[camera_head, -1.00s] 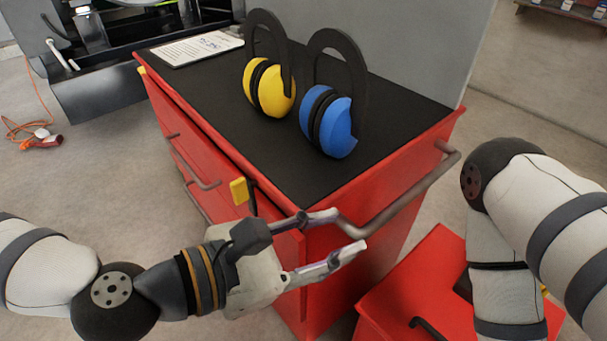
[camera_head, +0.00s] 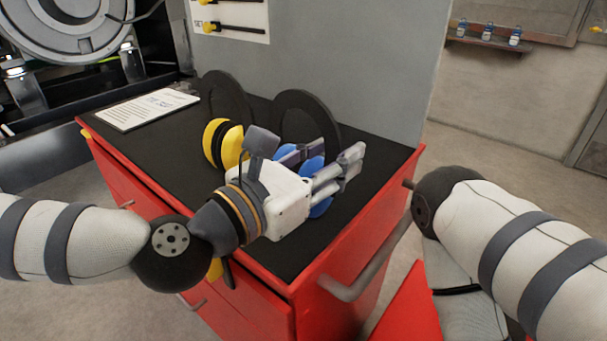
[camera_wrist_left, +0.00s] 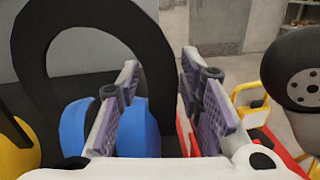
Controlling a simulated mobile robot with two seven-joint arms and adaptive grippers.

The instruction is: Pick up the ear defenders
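The blue ear defenders (camera_head: 321,208) stand on the black top of the red tool cabinet (camera_head: 350,260), headband upright, partly hidden by my left gripper. The yellow ear defenders (camera_head: 221,143) stand to their left. My left gripper (camera_head: 338,157) is over the cabinet top, in front of the blue pair, fingers apart. In the left wrist view the gripper (camera_wrist_left: 160,66) is open with nothing between its fingers. The blue cup (camera_wrist_left: 78,125) shows behind the left finger, under the black headband (camera_wrist_left: 100,14). Contact cannot be told. My right arm shows at the right, its gripper out of view.
A printed sheet (camera_head: 147,110) lies on the cabinet's far left corner. A grey panel (camera_head: 370,60) rises behind the cabinet. A rail handle (camera_head: 355,285) sticks out from its near right side. Machinery (camera_head: 70,40) stands at the back left.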

